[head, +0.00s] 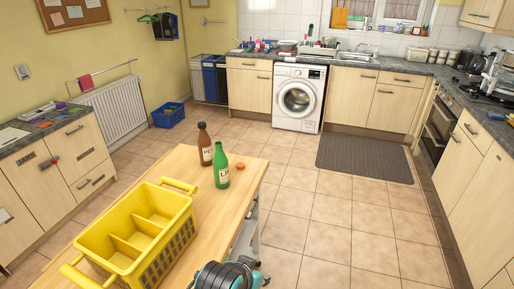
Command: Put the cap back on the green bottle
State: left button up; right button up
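The green bottle (221,168) stands upright on the wooden table, close to its right edge. Its neck top looks dark green, with no separate cap visible on it. A small orange-red round piece that looks like a cap (240,166) lies on the table just right of the bottle, apart from it. Neither of my grippers is in the head view.
A yellow divided basket (183,244) with raised handles stands on the wooden table (172,168), in front of the bottles. A black and teal coiled object (228,275) is low at the table's right side. Tiled floor (310,215) is clear to the right.

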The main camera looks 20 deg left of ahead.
aim_at(220, 162)
jog(key=i, duration=2.95)
jog(key=u, duration=3.75)
